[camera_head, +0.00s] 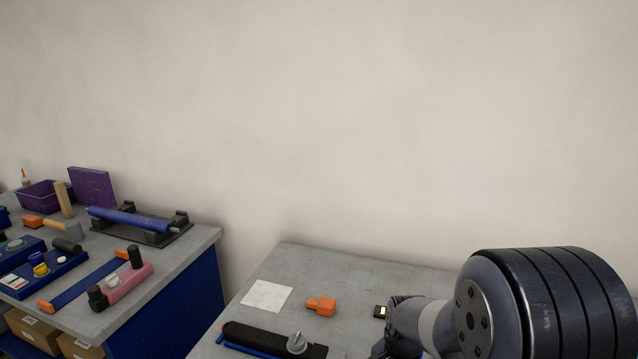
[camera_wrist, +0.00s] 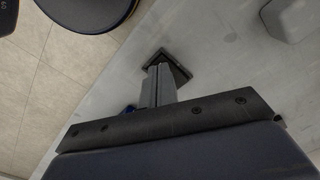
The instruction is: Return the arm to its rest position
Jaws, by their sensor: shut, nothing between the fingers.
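My arm (camera_head: 540,305) shows large at the right of the head view, over the front right part of a grey worktop (camera_head: 355,268). I cannot make out the fingers of my gripper there. In the wrist view my gripper (camera_wrist: 166,68) reaches up from its dark bar, with the fingers together and nothing between them. A pale grey surface lies behind the fingertips. I cannot tell how far they are from it.
The near worktop holds a white sheet (camera_head: 267,296), an orange piece (camera_head: 321,306) and a black tool (camera_head: 270,340). A second cart (camera_head: 203,237) at left carries a purple bin (camera_head: 45,196) and several tools. A gap separates the carts. Tiled floor (camera_wrist: 40,75) shows in the wrist view.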

